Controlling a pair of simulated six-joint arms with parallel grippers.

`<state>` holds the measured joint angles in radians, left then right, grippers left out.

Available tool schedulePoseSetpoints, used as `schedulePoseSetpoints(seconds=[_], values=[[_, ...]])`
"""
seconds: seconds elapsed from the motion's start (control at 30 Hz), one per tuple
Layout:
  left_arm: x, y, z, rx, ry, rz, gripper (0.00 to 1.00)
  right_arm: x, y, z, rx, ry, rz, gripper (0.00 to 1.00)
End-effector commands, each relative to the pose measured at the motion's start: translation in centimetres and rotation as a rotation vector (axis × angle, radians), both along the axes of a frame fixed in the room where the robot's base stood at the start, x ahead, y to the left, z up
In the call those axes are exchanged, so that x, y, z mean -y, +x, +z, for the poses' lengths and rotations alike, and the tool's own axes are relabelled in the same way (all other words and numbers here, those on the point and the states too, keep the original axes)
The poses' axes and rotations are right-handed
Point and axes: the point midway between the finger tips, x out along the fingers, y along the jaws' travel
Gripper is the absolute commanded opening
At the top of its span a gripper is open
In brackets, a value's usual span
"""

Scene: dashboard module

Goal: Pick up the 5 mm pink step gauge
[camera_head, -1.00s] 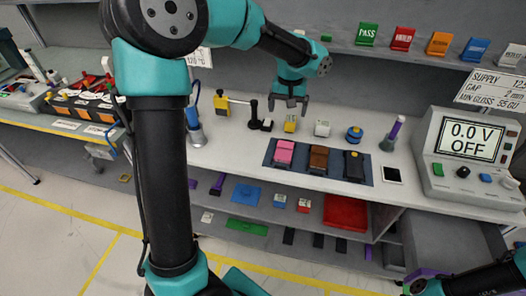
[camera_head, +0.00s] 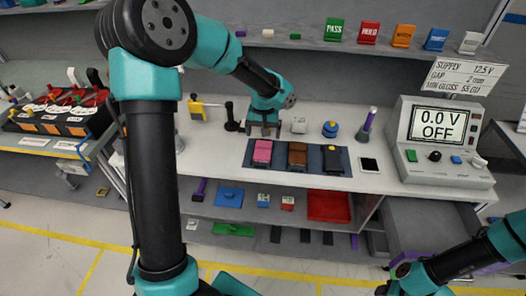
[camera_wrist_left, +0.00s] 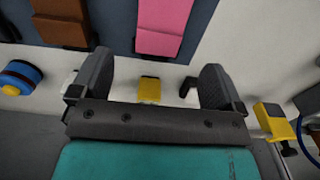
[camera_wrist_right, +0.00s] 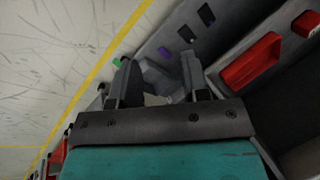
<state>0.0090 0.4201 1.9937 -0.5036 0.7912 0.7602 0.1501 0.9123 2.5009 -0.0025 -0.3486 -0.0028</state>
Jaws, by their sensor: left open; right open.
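A pink block (camera_head: 262,152) lies at the left end of a dark blue mat on the bench. It also shows at the top of the left wrist view (camera_wrist_left: 165,18), partly cut off. I cannot read a size on it. My left gripper (camera_head: 264,130) is open and empty, just behind the pink block in the head view. A small yellow block (camera_wrist_left: 149,90) shows between its fingers in the left wrist view, and I cannot tell how far below it is. My right gripper (camera_wrist_right: 157,78) is open and empty, low at the right of the scene, away from the bench top.
Brown (camera_head: 297,155) and black (camera_head: 333,160) blocks lie beside the pink one on the mat (camera_head: 347,158). Behind stand a white block (camera_head: 299,125), a blue-yellow knob (camera_head: 330,129) and a yellow clamp (camera_head: 197,108). A supply unit (camera_head: 440,140) stands right. A red tray (camera_head: 328,206) is on the shelf below.

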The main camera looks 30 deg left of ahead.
Motion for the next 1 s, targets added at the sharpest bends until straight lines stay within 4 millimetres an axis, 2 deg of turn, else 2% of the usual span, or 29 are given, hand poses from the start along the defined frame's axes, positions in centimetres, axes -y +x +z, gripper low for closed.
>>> schedulePoseSetpoints(seconds=[0.1,0.2,0.63,1.0], values=[[0.0,0.0,-1.6,-0.002,0.000,-0.001,0.94,0.0,0.0,0.0,0.000,0.000,0.000,0.43],[0.0,0.0,-2.2,0.000,0.000,-0.001,0.94,0.0,0.0,0.0,0.000,0.000,0.000,0.43],[0.0,-0.1,-2.8,-0.001,0.000,0.000,0.94,0.0,0.0,0.0,0.000,0.000,0.000,0.43],[0.3,-0.7,-7.2,-0.001,0.000,-0.001,0.94,0.0,0.0,0.0,0.000,0.000,0.000,0.43]])
